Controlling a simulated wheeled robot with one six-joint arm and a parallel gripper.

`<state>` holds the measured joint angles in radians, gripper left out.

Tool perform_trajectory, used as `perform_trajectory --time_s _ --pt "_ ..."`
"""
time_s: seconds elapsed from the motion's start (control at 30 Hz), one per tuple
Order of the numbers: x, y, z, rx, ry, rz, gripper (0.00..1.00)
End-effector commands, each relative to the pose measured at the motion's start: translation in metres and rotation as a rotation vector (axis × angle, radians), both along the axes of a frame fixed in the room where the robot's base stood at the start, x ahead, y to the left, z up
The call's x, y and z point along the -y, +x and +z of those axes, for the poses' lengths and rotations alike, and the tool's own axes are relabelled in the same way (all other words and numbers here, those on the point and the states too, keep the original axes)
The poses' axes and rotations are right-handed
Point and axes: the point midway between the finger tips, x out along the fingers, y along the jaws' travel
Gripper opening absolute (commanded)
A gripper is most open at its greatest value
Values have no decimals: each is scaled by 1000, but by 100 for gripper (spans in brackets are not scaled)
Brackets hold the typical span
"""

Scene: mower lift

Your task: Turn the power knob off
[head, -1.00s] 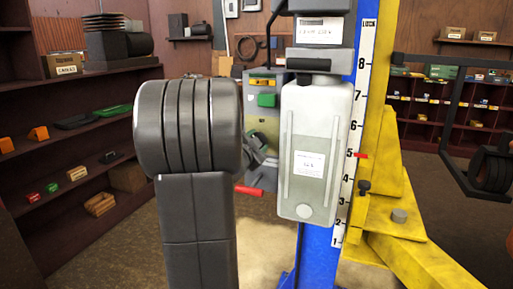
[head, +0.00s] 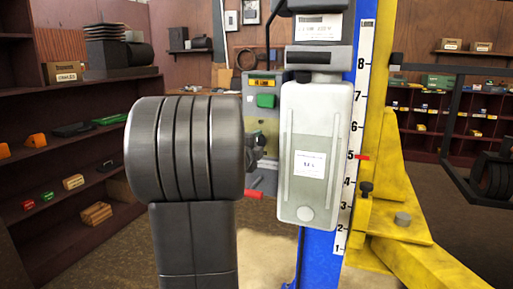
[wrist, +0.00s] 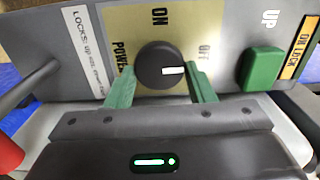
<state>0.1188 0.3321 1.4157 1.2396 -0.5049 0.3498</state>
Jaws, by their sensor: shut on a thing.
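The black round power knob (wrist: 162,67) is on a beige plate of the grey control panel (wrist: 225,30) in the wrist view. Its white mark points to the right, toward the side of the partly hidden OFF label (wrist: 205,50). The ON label (wrist: 158,17) is above the knob and POWER is at its left. My gripper (wrist: 162,84) has its green fingers on either side of the knob and is shut on it. In the head view the panel (head: 262,82) shows behind my arm, which hides the knob and most of my gripper.
A green UP button (wrist: 262,68) sits right of the knob, near my right finger. A red-ended lever (wrist: 8,150) is at the lower left. In the head view, a grey box (head: 316,150) on the blue post (head: 318,255) stands just right of the panel.

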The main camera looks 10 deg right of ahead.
Motion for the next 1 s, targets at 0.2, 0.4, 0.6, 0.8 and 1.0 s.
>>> perform_trajectory --time_s 0.2,0.4,0.6,0.8,1.0 --pt "0 0 -1 19 30 -1 26" --pt "0 0 -1 22 36 -1 26" --pt "0 0 -1 21 35 -1 26" --pt "0 0 -1 22 34 -1 70" --pt "0 -1 -1 22 34 0 70"
